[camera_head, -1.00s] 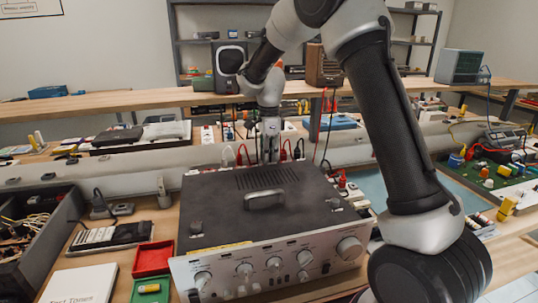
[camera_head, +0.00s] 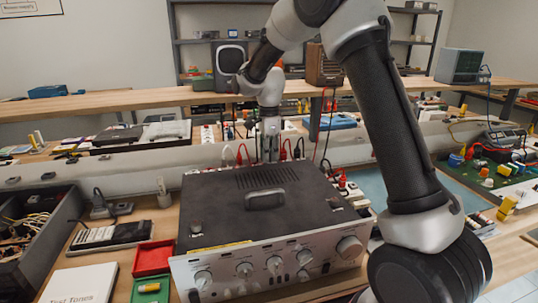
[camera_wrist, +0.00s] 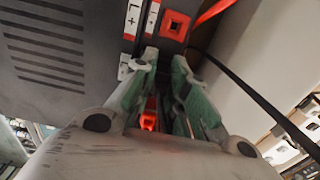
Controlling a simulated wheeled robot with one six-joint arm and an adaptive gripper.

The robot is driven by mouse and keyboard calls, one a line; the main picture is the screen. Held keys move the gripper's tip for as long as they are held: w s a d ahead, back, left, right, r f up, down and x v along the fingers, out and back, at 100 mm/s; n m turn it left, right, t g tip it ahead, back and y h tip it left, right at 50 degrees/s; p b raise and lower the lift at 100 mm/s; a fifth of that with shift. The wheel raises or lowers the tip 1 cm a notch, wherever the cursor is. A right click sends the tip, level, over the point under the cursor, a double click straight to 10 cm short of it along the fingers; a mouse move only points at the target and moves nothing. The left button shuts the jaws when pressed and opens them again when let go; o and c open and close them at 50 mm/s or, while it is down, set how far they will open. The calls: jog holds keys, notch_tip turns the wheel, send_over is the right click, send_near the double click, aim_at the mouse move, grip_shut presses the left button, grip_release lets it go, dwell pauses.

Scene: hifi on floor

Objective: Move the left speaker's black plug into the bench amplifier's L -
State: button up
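The bench amplifier (camera_head: 225,212) stands on the bench, its knobs toward me. My gripper (camera_head: 270,152) points down behind its rear edge, among red, black and white leads. In the wrist view my gripper's green-lined fingers (camera_wrist: 165,62) are close together beside a panel (camera_wrist: 60,45) with a white L + label (camera_wrist: 132,18) and a minus label (camera_wrist: 153,18). A red square terminal (camera_wrist: 175,24) is just beyond the fingertips. A black lead (camera_wrist: 250,95) runs right from beside the right finger. Something red (camera_wrist: 148,120) shows between the fingers.
A red bin (camera_head: 153,258) and a booklet (camera_head: 80,284) lie left of the amplifier, with an open box of wires (camera_head: 32,222) farther left. A speaker (camera_head: 229,63) stands on the raised back shelf. Leads crowd the amplifier's rear edge.

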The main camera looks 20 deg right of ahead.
jog(key=o, duration=0.5)
jog(key=shift+c, duration=0.2)
